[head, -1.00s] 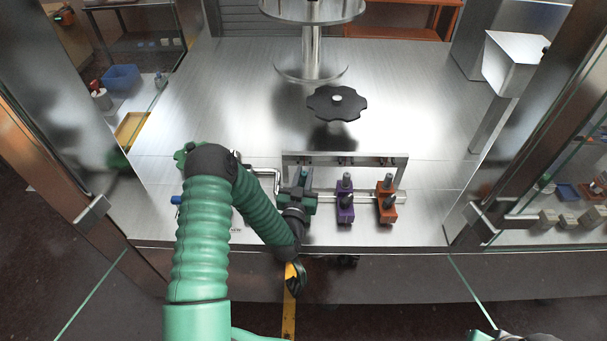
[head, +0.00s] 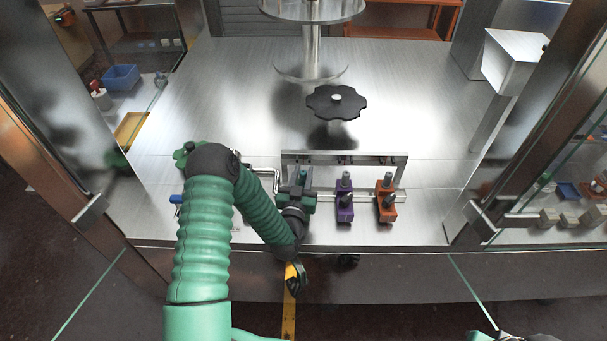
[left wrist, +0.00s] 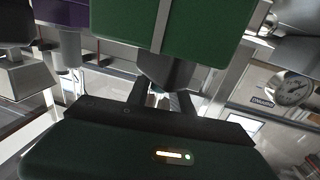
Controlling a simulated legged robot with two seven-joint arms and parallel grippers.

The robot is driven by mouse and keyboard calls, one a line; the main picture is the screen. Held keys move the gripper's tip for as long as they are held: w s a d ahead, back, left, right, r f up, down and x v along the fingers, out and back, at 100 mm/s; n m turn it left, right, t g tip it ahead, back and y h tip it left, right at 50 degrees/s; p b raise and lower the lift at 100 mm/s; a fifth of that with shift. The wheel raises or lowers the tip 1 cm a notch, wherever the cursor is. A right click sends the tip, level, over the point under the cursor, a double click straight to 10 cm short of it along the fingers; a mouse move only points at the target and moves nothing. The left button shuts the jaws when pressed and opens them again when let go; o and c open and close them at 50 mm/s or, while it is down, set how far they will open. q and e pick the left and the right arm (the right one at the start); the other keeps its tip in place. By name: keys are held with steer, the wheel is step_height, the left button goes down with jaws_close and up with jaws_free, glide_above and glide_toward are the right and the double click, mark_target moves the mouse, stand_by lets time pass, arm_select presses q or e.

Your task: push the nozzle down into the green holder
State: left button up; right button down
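The green holder (head: 309,203) stands at the left of a row on the metal bench's front part, with a dark, green-topped nozzle (head: 303,178) upright at it. In the left wrist view the green holder (left wrist: 200,30) fills the top, and a dark grey tapered part (left wrist: 168,74) shows under it. My left gripper (head: 294,211) is at the holder's near side. In the left wrist view its two fingers (left wrist: 159,96) stand slightly apart just below the tapered part. I cannot tell whether they grip it.
A purple holder (head: 344,214) and an orange holder (head: 387,213), each with a grey-topped nozzle, stand to the right. A metal rail frame (head: 345,158) runs behind them. A black knob (head: 337,102) is farther back. The bench right of the orange holder is clear.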

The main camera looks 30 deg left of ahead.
arm_select(q)
steer(key=o, duration=0.3)
steer(key=shift+w+f, duration=0.1)
steer(key=shift+o, duration=0.2)
steer(key=shift+s+d, duration=0.1)
steer(key=shift+s, duration=0.3)
steer(key=v, duration=1.6)
